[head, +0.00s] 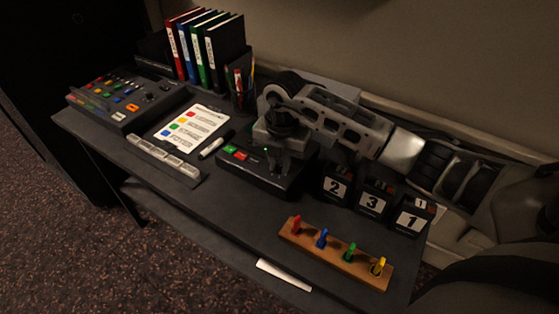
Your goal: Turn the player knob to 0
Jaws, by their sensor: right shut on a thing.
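The player (255,180) is a black box in the middle of the desk, with a green button (230,149) and a red button (241,155) on its left side. My right gripper (284,150) comes in from the right and points down over the top of the player. It is shut on what I take to be the player knob. The gripper hides the knob, so its setting cannot be read. My left gripper is not in view.
A mixing console (128,97) stands at the far left, near binders (205,48) and a pen cup (243,95). A colour-coded sheet (190,127) and a marker (212,147) lie left of the player. Numbered black blocks (372,203) stand right, behind a wooden peg rack (335,255).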

